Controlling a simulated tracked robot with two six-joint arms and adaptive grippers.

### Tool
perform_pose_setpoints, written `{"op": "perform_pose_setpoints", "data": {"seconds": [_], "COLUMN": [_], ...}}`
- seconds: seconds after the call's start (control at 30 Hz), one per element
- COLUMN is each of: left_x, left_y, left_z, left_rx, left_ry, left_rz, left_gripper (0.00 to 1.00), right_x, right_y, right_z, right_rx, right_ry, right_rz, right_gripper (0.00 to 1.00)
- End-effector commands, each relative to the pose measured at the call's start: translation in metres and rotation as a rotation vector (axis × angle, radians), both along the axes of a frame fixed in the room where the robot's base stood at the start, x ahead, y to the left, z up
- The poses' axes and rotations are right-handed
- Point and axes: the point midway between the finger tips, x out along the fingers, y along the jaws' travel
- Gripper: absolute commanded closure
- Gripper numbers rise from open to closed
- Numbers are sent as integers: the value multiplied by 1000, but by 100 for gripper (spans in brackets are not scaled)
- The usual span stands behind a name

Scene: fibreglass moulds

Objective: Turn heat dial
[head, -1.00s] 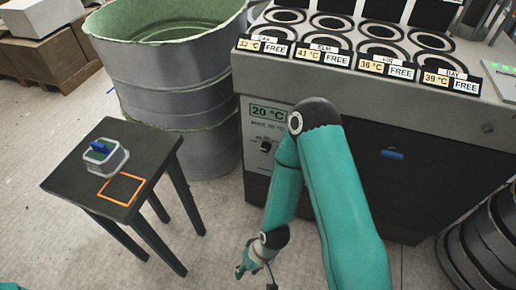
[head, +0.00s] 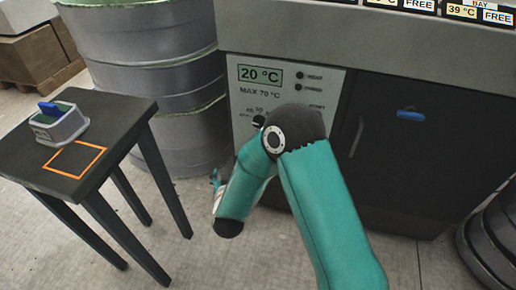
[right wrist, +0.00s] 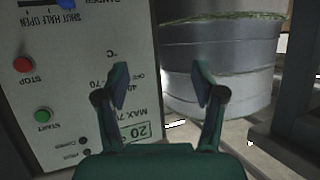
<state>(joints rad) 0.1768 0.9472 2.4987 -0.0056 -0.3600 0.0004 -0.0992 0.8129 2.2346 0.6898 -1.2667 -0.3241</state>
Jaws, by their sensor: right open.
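The heat dial (head: 258,121) is a dark round knob on the pale control panel (head: 240,98), partly behind my right arm. Above it a green display (head: 260,75) reads 20 °C, over the words MAX 70 °C. My right gripper (head: 216,182) is low and left of the panel, largely hidden by its own arm. In the right wrist view my right gripper (right wrist: 160,75) is open and empty, with the panel on the left. Part of the dial's number scale shows there beside the left finger; the dial itself cannot be made out. My left gripper is out of view.
The wrist view shows a red STOP button (right wrist: 23,65), a green START button (right wrist: 43,115) and a blue slider knob (right wrist: 66,4). A grey drum (head: 140,60) stands left of the machine. A black table (head: 110,118) holds a grey box with a blue handle (head: 58,122).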

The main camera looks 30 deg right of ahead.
Motion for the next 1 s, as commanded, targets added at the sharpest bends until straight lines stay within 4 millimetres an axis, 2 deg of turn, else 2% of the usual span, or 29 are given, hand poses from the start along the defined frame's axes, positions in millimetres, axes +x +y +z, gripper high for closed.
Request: {"op": "perform_pose_setpoints", "data": {"seconds": [0.03,0.2,0.3,0.43,0.57,0.77,1.0], "left_x": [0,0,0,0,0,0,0], "left_y": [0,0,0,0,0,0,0], "left_z": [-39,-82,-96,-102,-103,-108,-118], "left_rx": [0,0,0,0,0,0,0], "left_ry": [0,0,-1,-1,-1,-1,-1], "left_rz": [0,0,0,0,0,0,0], "left_gripper": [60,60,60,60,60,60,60], "right_x": [6,5,0,-5,-1,18,51], "right_y": [-7,-31,-38,-44,-51,-74,-114], "right_z": [-13,11,21,30,33,33,32], "right_rx": [-51,-201,-256,-291,-299,-297,-299], "right_ry": [-66,-214,-259,-284,-289,-289,-290], "right_rz": [-54,-238,-313,-366,-378,-380,-378], "right_gripper": [31,31,31,31,31,31,31]}}
